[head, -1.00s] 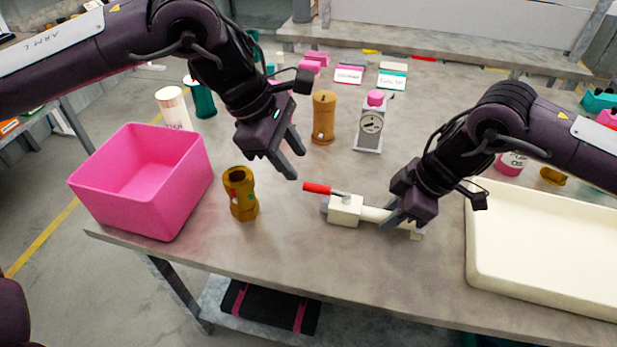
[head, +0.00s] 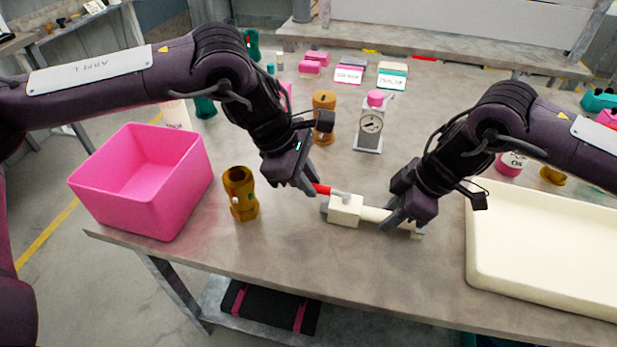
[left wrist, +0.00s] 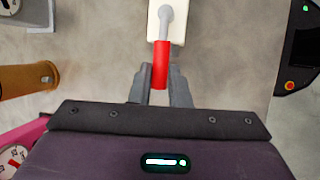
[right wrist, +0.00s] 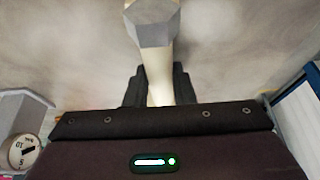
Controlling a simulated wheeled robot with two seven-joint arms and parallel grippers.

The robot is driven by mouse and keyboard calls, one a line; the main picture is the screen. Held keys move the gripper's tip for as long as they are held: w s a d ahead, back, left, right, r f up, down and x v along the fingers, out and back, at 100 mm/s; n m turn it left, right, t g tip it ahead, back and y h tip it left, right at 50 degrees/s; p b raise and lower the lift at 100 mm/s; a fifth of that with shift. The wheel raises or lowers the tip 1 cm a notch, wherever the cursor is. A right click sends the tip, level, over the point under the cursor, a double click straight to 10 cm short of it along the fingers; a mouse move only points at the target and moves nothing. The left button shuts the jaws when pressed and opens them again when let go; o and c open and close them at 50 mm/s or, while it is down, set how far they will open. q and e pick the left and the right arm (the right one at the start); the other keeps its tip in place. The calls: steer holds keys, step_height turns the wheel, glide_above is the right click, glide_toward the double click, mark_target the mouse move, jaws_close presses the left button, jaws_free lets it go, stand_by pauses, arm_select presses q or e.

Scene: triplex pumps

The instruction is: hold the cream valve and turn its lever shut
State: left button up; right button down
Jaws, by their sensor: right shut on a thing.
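The cream valve (head: 346,209) lies on the grey table near its front edge. Its red-gripped lever (head: 322,188) points left, roughly along the valve's pipe. My left gripper (head: 311,191) is at the red end of the lever. In the left wrist view the red grip (left wrist: 160,65) sits between its two open fingers, with the valve body (left wrist: 179,28) beyond. My right gripper (head: 396,224) is shut on the valve's cream pipe at its right end. The right wrist view shows the pipe (right wrist: 158,80) between the fingers and a grey hexagonal end (right wrist: 153,24).
A brass fitting (head: 241,195) and a pink bin (head: 140,195) stand left. A cream tray (head: 540,285) lies right. A gauge block (head: 370,125) and an orange-brown cylinder (head: 324,104) stand behind. The table in front of the valve is clear.

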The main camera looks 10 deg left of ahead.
arm_select(q)
jaws_close()
